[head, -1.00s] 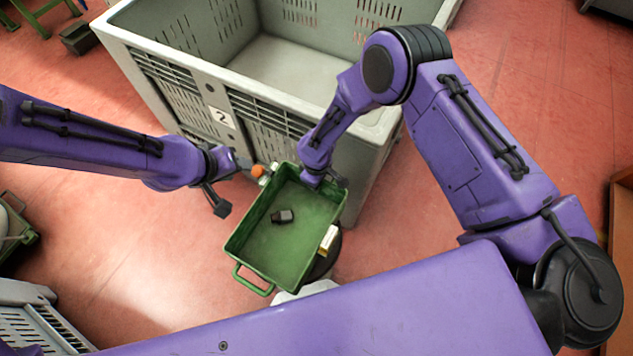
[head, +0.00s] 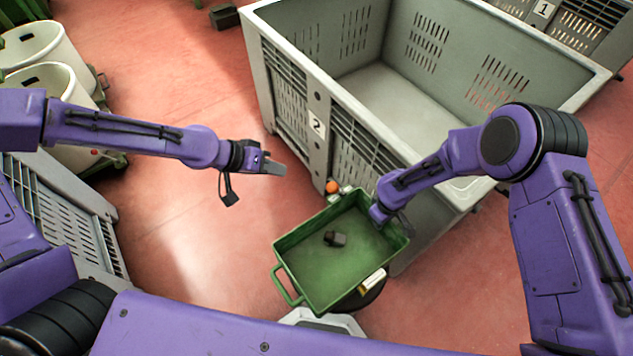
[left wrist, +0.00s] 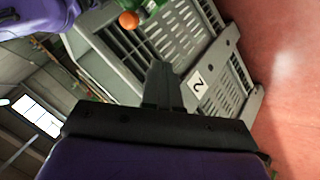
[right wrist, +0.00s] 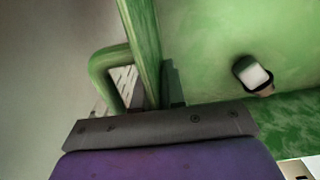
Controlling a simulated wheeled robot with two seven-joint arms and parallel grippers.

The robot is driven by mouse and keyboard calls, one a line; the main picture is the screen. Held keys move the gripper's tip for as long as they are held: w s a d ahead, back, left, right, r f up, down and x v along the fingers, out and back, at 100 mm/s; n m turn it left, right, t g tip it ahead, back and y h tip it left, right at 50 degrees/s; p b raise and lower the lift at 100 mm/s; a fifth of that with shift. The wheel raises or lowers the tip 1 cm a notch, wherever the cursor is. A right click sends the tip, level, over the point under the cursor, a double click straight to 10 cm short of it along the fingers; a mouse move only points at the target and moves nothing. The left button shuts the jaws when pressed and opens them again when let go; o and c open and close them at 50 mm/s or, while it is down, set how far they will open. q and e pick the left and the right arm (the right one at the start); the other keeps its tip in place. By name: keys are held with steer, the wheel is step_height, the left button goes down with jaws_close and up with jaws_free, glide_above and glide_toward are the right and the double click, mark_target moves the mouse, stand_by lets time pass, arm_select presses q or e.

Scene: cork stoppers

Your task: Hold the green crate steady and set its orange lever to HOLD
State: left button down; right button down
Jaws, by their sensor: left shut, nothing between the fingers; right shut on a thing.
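The green crate (head: 322,268) stands tilted in the head view's lower middle, in front of the large grey bin. The orange lever's round knob (head: 332,187) shows at its far left corner; the knob also shows in the left wrist view (left wrist: 128,20). The lever's setting and any HOLD marking are too small to read. My left gripper (head: 277,168) is shut and empty, to the left of the knob and apart from it. My right gripper (head: 386,218) is shut on the crate's wall at its far right side; the right wrist view shows that wall (right wrist: 141,35) running between its fingers (right wrist: 170,88).
A small dark object (head: 335,239) lies inside the crate. A pale block (head: 372,281) is at its near right side. The crate rests over a dark round support (head: 362,298). The grey bin marked 2 (head: 318,125) rises behind. Red floor is clear left of the crate.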

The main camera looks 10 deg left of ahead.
mark_target(333, 188)
arm_select(q)
steer(key=shift+s+f+m+g, duration=0.2)
steer(key=shift+m+g, duration=0.1)
steer(key=shift+m, duration=0.6)
steer(key=w+d+f, duration=0.2)
steer(key=d+f, duration=0.5)
steer(key=d, duration=0.2)
steer(key=shift+w+d, duration=0.2)
steer(key=shift+d, duration=0.1)
steer(key=shift+r+y, duration=0.1)
steer(key=shift+y, duration=0.2)
steer(key=shift+w+d+g+y, duration=0.25)
steer(key=shift+g+y, duration=0.15)
steer(key=shift+g, duration=0.1)
